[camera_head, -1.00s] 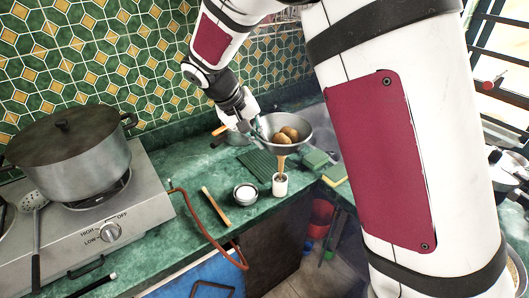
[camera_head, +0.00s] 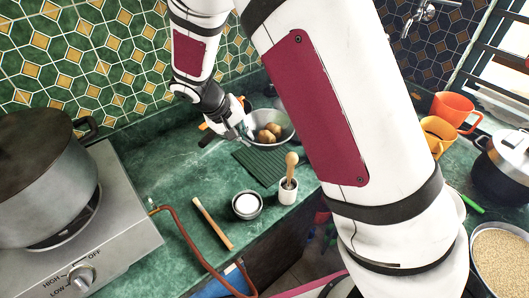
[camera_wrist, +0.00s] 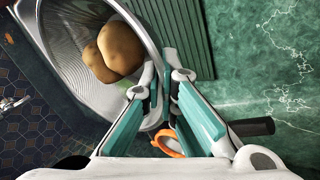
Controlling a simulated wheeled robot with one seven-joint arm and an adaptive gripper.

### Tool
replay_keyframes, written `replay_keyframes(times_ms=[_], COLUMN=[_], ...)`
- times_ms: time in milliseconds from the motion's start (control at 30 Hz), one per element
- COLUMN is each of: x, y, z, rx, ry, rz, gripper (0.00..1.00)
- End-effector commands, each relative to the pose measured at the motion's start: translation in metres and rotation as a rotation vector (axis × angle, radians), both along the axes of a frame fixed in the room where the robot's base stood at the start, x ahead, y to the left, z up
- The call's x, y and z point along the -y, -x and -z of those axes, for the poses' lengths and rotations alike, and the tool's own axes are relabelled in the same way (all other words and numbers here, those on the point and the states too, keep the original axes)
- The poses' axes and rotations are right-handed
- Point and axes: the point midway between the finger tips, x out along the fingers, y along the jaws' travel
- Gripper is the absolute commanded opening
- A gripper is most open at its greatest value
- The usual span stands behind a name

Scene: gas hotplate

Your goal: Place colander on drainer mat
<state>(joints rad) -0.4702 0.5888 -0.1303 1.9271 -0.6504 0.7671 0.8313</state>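The grey metal colander (camera_head: 287,124) stands at the back of the counter and holds round brown potatoes (camera_head: 269,131). The green ribbed drainer mat (camera_head: 262,166) shows in front of it. In the wrist view the colander (camera_wrist: 68,58) fills the left side and overlaps the mat (camera_wrist: 185,32); I cannot tell whether it rests flat there. My gripper (camera_head: 247,133) is at the colander's left side. Part of the rim is hidden by the fingers.
A white cup (camera_head: 288,191) with a wooden pestle and a small bowl of white stuff (camera_head: 246,204) stand in front of the mat. A wooden stick (camera_head: 213,223) lies left of them. An orange handle (camera_wrist: 167,142) lies near my fingers. A large pot (camera_head: 38,170) stands on the hotplate.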

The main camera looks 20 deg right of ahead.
Motion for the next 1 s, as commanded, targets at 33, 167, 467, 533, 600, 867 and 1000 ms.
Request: replay_keyframes(times_ms=[33, 167, 467, 533, 600, 867, 1000], x=[0.000, 0.001, 0.000, 0.000, 0.001, 0.000, 0.000], y=[0.001, 0.003, 0.002, 0.002, 0.002, 0.002, 0.001], z=[0.007, 0.026, 0.066, 0.072, 0.081, 0.109, 0.109], rx=[-0.004, -0.006, -0.001, -0.003, -0.004, -0.002, -0.001], ry=[0.001, 0.002, 0.000, 0.001, 0.000, 0.000, -0.001], rz=[-0.001, -0.001, 0.000, -0.001, -0.001, 0.000, -0.001], gripper=[0.00, 0.00, 0.00, 0.00, 0.00, 0.00, 0.00])
